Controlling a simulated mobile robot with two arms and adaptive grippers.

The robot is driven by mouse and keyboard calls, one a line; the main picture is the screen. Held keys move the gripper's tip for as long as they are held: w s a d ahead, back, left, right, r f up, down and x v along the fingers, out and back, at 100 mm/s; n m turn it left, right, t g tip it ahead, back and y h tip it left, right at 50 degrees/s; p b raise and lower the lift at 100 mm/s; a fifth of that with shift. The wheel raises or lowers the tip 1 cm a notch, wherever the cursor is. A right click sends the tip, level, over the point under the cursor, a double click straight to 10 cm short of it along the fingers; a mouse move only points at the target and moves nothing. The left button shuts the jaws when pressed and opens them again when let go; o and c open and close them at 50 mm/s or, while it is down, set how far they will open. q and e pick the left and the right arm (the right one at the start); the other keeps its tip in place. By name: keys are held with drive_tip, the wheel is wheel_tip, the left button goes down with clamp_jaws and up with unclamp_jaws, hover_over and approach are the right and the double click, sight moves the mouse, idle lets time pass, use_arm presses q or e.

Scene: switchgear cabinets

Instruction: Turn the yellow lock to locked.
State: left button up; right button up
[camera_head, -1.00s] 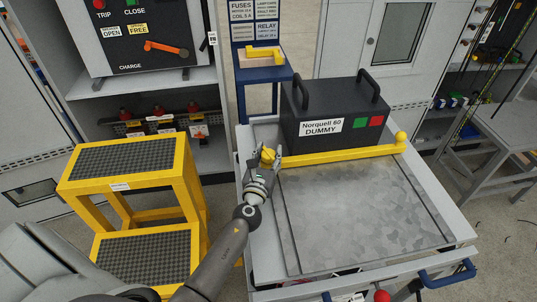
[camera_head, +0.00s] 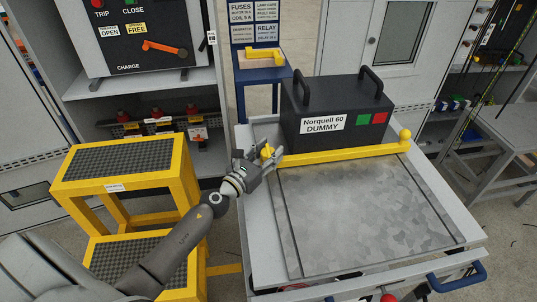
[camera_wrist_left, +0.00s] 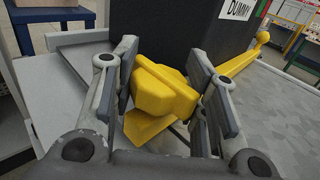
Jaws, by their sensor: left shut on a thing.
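The yellow lock is a long yellow bar (camera_head: 345,154) lying across the grey cart top in front of the black dummy box, with a round knob at its right end. Its left end carries a chunky yellow handle (camera_wrist_left: 165,92), which also shows in the head view (camera_head: 267,152). My left gripper (camera_head: 264,157) is shut on this handle. In the left wrist view the two fingers (camera_wrist_left: 168,95) stand on either side of the handle. The fingers partly hide the handle in the head view. My right gripper is not in view.
The black box (camera_head: 340,110) labelled Norquell 60 DUMMY stands behind the bar. The cart's metal plate (camera_head: 370,210) is bare. A yellow step stool (camera_head: 120,187) stands at the left. A blue stand (camera_head: 262,75) with a yellow handle is behind.

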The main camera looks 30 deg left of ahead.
use_arm(q)
drive_tip(key=o, duration=1)
drive_tip(key=shift+s, duration=0.25)
drive_tip(key=s, duration=0.3)
drive_tip(key=s+a, duration=0.1)
drive_tip(key=s, duration=0.3)
drive_tip(key=s+a, duration=0.1)
drive_tip(key=s, duration=0.3)
drive_tip(key=shift+s, duration=0.25)
drive_tip(key=shift+f, duration=0.1)
